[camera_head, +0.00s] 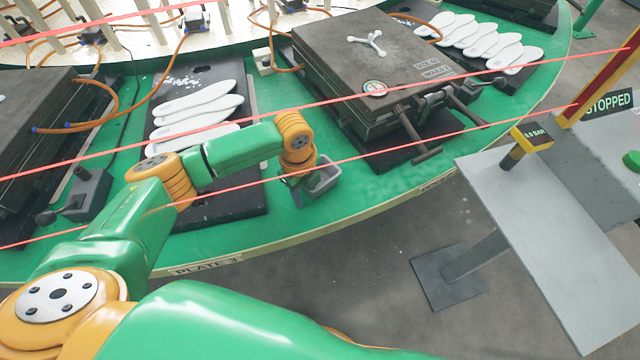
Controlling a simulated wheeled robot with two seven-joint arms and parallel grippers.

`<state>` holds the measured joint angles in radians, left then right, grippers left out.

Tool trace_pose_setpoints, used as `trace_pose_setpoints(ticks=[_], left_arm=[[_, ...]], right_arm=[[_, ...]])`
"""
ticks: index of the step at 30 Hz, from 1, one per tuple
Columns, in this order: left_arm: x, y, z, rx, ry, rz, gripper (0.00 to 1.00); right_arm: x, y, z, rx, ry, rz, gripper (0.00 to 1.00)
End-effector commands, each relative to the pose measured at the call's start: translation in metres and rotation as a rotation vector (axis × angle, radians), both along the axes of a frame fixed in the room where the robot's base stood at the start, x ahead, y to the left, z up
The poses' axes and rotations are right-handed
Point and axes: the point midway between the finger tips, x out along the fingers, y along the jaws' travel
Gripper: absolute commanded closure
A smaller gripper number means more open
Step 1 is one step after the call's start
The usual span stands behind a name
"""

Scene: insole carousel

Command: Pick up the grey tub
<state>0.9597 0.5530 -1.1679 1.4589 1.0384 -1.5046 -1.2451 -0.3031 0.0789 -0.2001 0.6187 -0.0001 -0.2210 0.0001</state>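The grey tub (324,180) is a small open-topped box on the green carousel top, near its front edge. My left gripper (301,186) is at the tub's left side, at the end of my green and orange arm. The wrist hides part of the gripper and part of the tub. I cannot tell whether the fingers are open or closed on the tub's wall. My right gripper is not in view.
A closed dark mould (365,60) with protruding handles stands behind and right of the tub. White insoles (200,112) lie on a black plate (240,203) to the left. Red lines cross the view. A grey table (540,235) stands at right.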

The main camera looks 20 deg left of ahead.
Motion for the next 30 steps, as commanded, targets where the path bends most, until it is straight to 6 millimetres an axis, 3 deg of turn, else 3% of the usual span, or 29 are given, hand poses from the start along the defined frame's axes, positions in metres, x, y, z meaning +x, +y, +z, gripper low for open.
trace_pose_setpoints(ticks=[5,9,30], left_arm=[[0.0002,-0.0002,-0.0004,0.0,-0.001,0.0,0.61],[0.0001,-0.0002,-0.0002,0.0,-0.001,0.0,0.99],[0.0002,-0.0003,0.0,0.0,-0.001,0.0,1.0]], right_arm=[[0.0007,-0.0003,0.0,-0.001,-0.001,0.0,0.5],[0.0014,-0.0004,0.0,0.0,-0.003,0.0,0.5],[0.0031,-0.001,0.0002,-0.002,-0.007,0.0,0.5]])
